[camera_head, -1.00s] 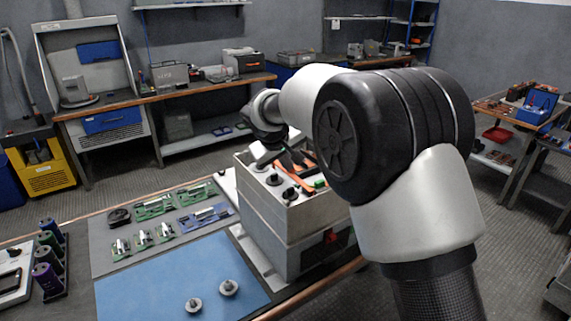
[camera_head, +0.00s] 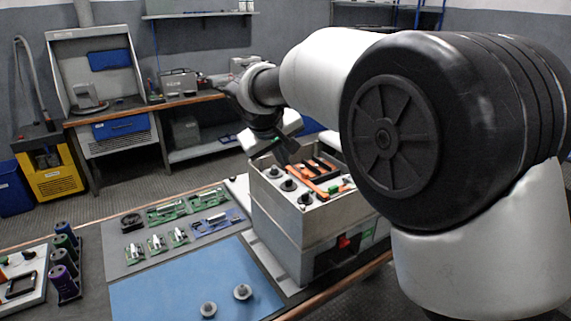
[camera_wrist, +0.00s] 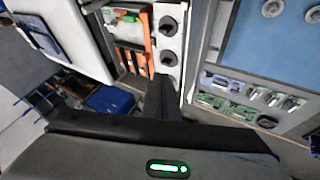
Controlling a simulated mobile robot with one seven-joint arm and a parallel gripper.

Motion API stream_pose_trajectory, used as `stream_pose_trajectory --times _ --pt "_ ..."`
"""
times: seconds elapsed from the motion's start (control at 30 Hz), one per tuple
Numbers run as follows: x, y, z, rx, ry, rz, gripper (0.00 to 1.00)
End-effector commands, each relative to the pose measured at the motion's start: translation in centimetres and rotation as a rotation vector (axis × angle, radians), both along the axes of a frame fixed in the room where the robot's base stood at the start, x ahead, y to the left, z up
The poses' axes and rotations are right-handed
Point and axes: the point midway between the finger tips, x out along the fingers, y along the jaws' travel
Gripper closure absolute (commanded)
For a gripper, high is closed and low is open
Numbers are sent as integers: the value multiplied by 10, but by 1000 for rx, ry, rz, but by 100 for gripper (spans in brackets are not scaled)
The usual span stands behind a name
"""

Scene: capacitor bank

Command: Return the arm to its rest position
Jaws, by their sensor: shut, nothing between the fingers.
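My gripper (camera_head: 288,156) is shut and empty, hanging above the grey capacitor bank box (camera_head: 285,228). Its dark fingers (camera_wrist: 158,98) also show in the wrist view, beside the box's open top with orange bars (camera_wrist: 150,45) and black knobs (camera_wrist: 168,57). In the head view, my black and white arm fills the right side and hides part of the box and the room behind. I cannot tell the exact gap between fingertips and box.
A blue mat (camera_head: 180,290) with two round metal parts lies left of the box. Several green circuit boards (camera_head: 165,212) lie behind it. Purple and green cylinders (camera_head: 62,270) stand at left. A workbench (camera_head: 150,106) runs along the back wall, with open floor before it.

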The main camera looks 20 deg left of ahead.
Motion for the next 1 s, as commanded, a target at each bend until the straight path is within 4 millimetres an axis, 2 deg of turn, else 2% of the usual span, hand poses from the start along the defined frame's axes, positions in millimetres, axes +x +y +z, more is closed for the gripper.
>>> stream_pose_trajectory --times 0.37,0.47,0.57,0.67,0.7,0.77,0.8,0.9,1.0 --pt "-3 0 3 0 1 1 100" --pt "-3 -8 6 4 3 -10 100" --pt "-9 -40 19 24 15 -50 100" --pt "-27 -97 36 59 40 -123 100" --pt "-38 -124 43 78 52 -159 100" --pt "-60 -165 50 111 71 -217 100" --pt "-77 -191 53 134 83 -254 100" --pt "-126 -247 54 195 108 -347 100" --pt "-171 -285 48 250 125 -424 100"
